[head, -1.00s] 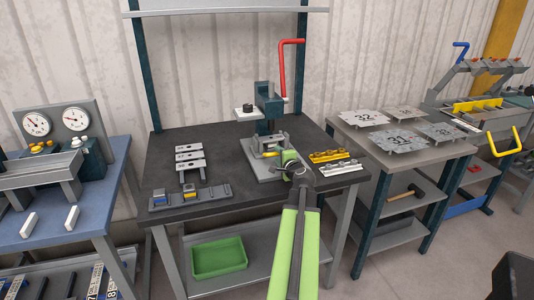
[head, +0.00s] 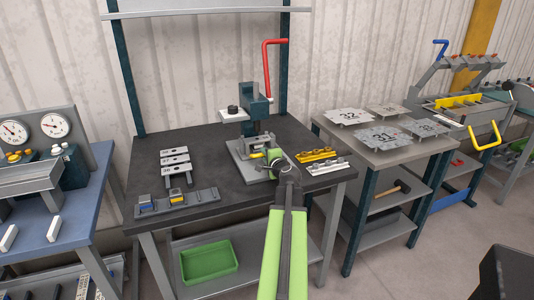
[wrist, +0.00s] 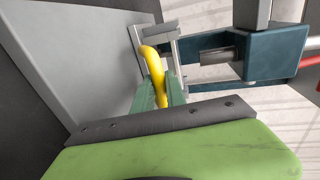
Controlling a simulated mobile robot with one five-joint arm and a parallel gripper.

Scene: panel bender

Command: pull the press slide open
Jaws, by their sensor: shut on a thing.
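The press (head: 255,105) stands on the dark workbench, with a red lever and a teal head above a grey base plate (head: 248,172). The press slide sits low at the front of it, with a yellow handle (head: 257,155) partly hidden in the head view. My gripper (head: 272,157) is at the front right of the press, shut on the yellow handle.
Yellow and grey toothed pieces (head: 316,155) lie just right of my gripper. Grey plates (head: 175,158) and a tool rail (head: 177,202) lie on the left of the dark bench (head: 225,200). A side table (head: 370,150) with numbered plates stands to the right.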

